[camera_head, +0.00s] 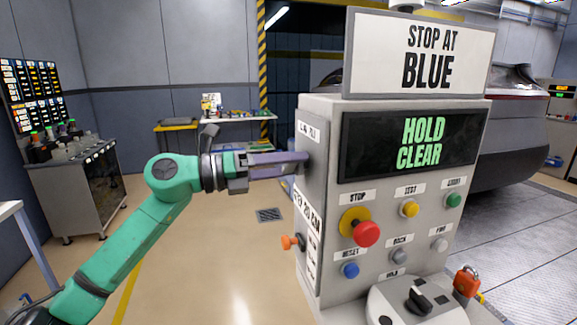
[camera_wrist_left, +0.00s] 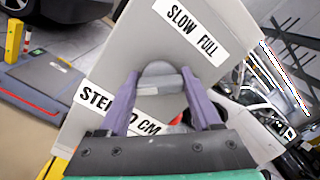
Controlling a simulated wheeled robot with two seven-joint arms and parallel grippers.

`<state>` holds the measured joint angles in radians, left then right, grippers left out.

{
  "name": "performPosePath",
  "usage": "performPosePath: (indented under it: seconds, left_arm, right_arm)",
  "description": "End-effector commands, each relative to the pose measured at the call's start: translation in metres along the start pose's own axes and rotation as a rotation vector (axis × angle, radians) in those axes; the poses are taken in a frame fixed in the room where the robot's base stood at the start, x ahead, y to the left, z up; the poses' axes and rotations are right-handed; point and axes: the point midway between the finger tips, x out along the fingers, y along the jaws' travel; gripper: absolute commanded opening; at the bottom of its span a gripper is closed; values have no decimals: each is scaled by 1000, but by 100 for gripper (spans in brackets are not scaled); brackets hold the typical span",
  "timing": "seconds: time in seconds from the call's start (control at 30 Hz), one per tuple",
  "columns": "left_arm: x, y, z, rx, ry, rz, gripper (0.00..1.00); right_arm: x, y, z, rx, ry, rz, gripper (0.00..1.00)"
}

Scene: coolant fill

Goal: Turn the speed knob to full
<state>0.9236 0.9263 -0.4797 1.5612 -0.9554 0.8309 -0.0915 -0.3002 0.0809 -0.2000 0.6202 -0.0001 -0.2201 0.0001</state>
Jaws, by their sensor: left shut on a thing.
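The speed knob (camera_wrist_left: 158,70) is a grey round knob on the side panel of the grey control box (camera_head: 311,185). A white label reading "SLOW FULL" (camera_wrist_left: 190,28) is beside it in the left wrist view. My left gripper (camera_head: 303,158) reaches the box's left side from the left. Its purple fingers (camera_wrist_left: 157,88) are on both sides of the knob and shut on it. In the head view the knob is hidden at the fingertips. I cannot tell the knob's exact setting. My right gripper is not in view.
An orange knob (camera_head: 291,242) juts from the same side panel below my gripper. The box front has a red stop button (camera_head: 366,233) and a "HOLD CLEAR" screen (camera_head: 421,143). A "STOP AT BLUE" sign (camera_head: 415,86) stands on top. The floor left of the box is clear.

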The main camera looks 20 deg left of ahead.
Motion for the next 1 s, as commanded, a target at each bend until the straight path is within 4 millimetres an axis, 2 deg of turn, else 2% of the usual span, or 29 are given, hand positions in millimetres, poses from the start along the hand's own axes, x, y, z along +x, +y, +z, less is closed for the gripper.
performPosePath:
  seconds: [0.13,0.17,0.2,0.23,0.53,0.67,0.77,1.0]
  left_arm:
    - [1,2,-3,2,9,3,10]
    - [1,2,-3,2,9,3,73]
    - [1,2,-3,2,8,3,88]
    - [1,2,-3,2,8,3,95]
    - [0,1,-1,0,3,2,95]
    - [-13,5,-3,0,0,6,95]
    - [-37,7,-5,1,0,7,95]
    - [-108,8,-6,1,2,9,95]
  right_arm:
    - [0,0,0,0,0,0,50]
    - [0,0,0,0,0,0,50]
    - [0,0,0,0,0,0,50]
    - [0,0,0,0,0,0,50]
    - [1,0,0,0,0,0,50]
    - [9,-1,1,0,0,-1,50]
    - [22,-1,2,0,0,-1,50]
    - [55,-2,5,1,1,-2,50]
